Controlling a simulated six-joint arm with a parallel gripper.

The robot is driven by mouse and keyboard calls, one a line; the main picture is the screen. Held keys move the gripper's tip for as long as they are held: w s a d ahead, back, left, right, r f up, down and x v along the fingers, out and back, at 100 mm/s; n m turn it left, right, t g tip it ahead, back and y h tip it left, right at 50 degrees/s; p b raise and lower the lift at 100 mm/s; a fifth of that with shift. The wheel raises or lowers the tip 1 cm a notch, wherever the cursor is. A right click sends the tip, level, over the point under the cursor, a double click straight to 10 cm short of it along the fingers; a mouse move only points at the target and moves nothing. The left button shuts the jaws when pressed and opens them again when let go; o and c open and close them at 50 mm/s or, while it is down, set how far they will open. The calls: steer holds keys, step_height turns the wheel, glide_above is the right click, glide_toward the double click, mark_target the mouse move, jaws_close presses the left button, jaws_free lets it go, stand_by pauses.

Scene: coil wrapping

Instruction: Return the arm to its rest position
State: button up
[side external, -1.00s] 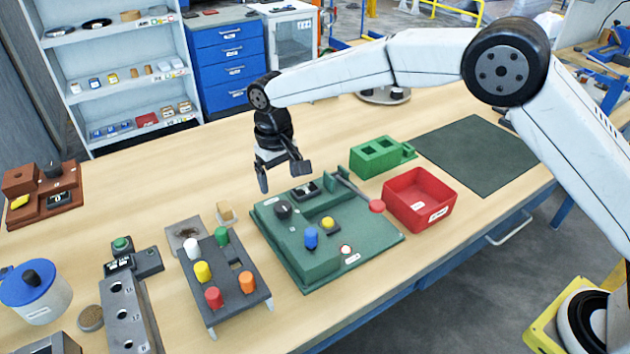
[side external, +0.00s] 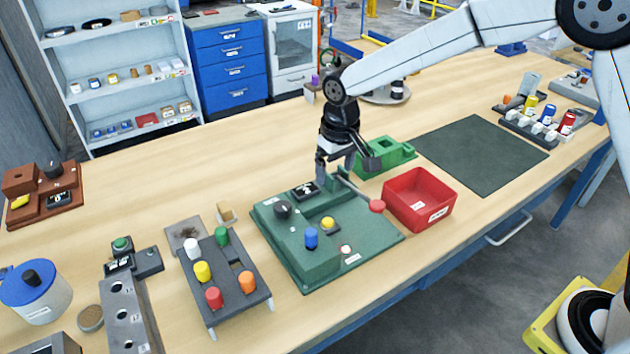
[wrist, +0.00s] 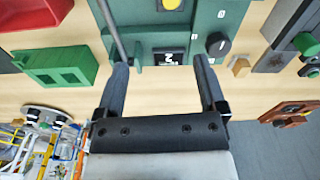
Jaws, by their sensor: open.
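My gripper (side external: 346,172) is open and empty. In the side view it hangs above the back edge of the green coil-wrapping fixture (side external: 372,250), close to the green block with square openings (side external: 385,156). In the wrist view both fingers of my gripper (wrist: 160,75) are spread with nothing between them. The fixture (wrist: 143,17) lies beyond the fingertips, with its small dark display (wrist: 170,58) and black knob (wrist: 217,44) in sight. A lever with a red end (side external: 376,206) sticks out from the fixture. I cannot tell the exact height of my gripper.
A red bin (side external: 418,200) stands right of the fixture, with a dark mat (side external: 480,153) beyond it. A rack of coloured pegs (side external: 226,275) is at the left. A rack with coloured spools (side external: 538,120) stands at the back right. The table behind the fixture is mostly clear.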

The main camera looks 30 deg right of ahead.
steer(key=s+d+f+t, duration=0.1)
steer(key=s+d, duration=0.5)
steer(key=s, duration=0.4)
steer(key=s+d+f+m, duration=0.1)
steer(key=s+d, duration=0.6)
steer(key=s, duration=0.3)
steer(key=shift+t, duration=0.4)
